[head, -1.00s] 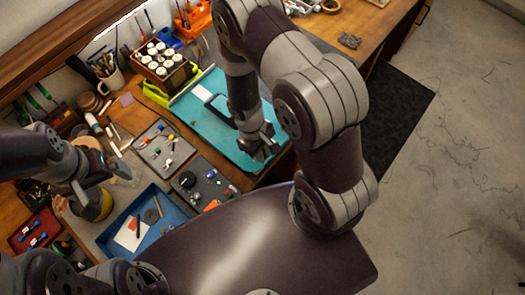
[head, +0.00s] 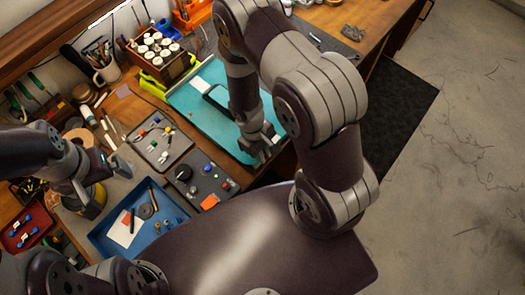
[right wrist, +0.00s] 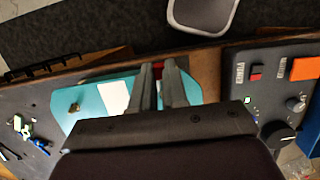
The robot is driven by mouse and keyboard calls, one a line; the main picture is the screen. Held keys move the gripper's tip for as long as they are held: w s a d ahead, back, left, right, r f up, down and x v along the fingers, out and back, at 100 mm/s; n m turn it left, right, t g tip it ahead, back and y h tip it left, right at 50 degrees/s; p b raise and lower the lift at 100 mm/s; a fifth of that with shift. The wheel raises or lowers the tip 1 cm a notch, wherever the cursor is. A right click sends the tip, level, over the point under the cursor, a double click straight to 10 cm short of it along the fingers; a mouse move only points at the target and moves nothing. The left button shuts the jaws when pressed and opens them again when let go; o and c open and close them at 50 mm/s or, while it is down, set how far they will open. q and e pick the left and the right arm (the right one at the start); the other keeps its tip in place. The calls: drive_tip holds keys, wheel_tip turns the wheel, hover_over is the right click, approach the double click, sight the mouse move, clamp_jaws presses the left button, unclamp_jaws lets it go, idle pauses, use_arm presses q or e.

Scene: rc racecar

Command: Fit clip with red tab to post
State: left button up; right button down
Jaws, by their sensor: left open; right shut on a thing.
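My right gripper (head: 262,150) is over the near right edge of the teal mat (head: 192,99). In the right wrist view, its fingers (right wrist: 160,86) are shut on a small part. Only a bit of red, the red tab (right wrist: 169,65), shows between and behind the fingers; the rest of the clip is hidden. A small brass-coloured piece (right wrist: 74,107) stands on the mat left of the fingers; I cannot tell if it is the post. My left gripper (head: 102,178) is open and empty above the bench's left part.
A grey tray of small parts (head: 146,150), a dark control box with knob and buttons (head: 187,190), and a blue tray (head: 98,238) lie left of the mat. A wooden rack of white-capped bottles (head: 176,68) stands behind. The bench's right edge is near my right gripper.

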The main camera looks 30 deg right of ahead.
drive_tip(key=shift+w+a, duration=0.1)
drive_tip(key=shift+w, duration=0.2)
drive_tip(key=shift+w+a+f, duration=0.1)
drive_tip(key=shift+w+a, duration=0.2)
drive_tip(key=shift+w, duration=0.4)
idle(0.4)
drive_tip(key=c, duration=1.1)
unclamp_jaws()
drive_tip(key=shift+w+r, duration=0.15)
drive_tip(key=shift+r, duration=0.25)
drive_tip(key=b+v, duration=0.3)
drive_tip(key=v, duration=0.8)
drive_tip(key=shift+r, duration=0.45)
